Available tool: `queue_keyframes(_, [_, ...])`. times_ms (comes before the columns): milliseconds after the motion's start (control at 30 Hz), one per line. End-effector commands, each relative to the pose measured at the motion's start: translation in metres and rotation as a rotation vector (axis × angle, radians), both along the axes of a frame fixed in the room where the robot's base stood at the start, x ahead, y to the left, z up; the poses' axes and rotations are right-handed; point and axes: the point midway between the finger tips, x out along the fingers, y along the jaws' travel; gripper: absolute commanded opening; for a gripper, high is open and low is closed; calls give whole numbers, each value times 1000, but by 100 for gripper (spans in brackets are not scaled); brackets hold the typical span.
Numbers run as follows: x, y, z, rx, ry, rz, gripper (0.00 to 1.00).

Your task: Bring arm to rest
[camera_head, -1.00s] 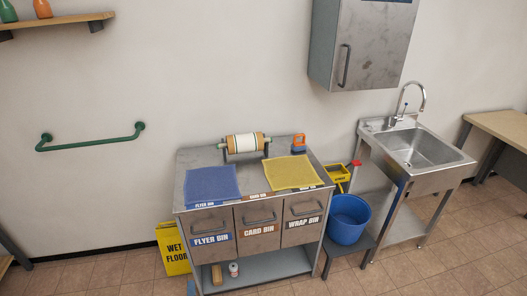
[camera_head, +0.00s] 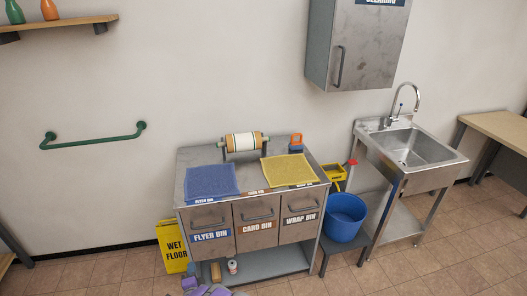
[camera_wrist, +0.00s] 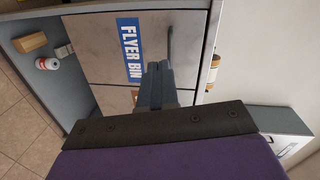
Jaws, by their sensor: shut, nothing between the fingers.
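My gripper (camera_wrist: 158,85) shows in the wrist view with its two fingers together and nothing between them. It points toward the front of the metal cabinet, near the flyer bin drawer (camera_wrist: 112,45) with its blue label. The wrist picture is turned on its side. In the head view, a purple and grey part of my arm (camera_head: 205,289) shows at the bottom edge, in front of the cabinet (camera_head: 270,262). The fingers cannot be made out there. The flyer bin drawer also shows in the head view (camera_head: 208,222), and it looks shut.
A blue cloth (camera_head: 211,181) and a yellow cloth (camera_head: 288,170) lie on the cabinet top. A yellow wet floor sign (camera_head: 173,247) stands at its left, and a blue bucket (camera_head: 344,217) and a sink (camera_head: 410,148) at its right. Open floor lies at the lower left.

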Motion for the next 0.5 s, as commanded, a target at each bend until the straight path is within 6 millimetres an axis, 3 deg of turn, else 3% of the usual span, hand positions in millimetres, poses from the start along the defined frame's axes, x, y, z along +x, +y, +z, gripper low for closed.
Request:
queue_keyframes(200, [47, -20, 52, -142, 69, 28, 0])
queue_keyframes(500, [84, -72, 124, -364, 207, 81, 0])
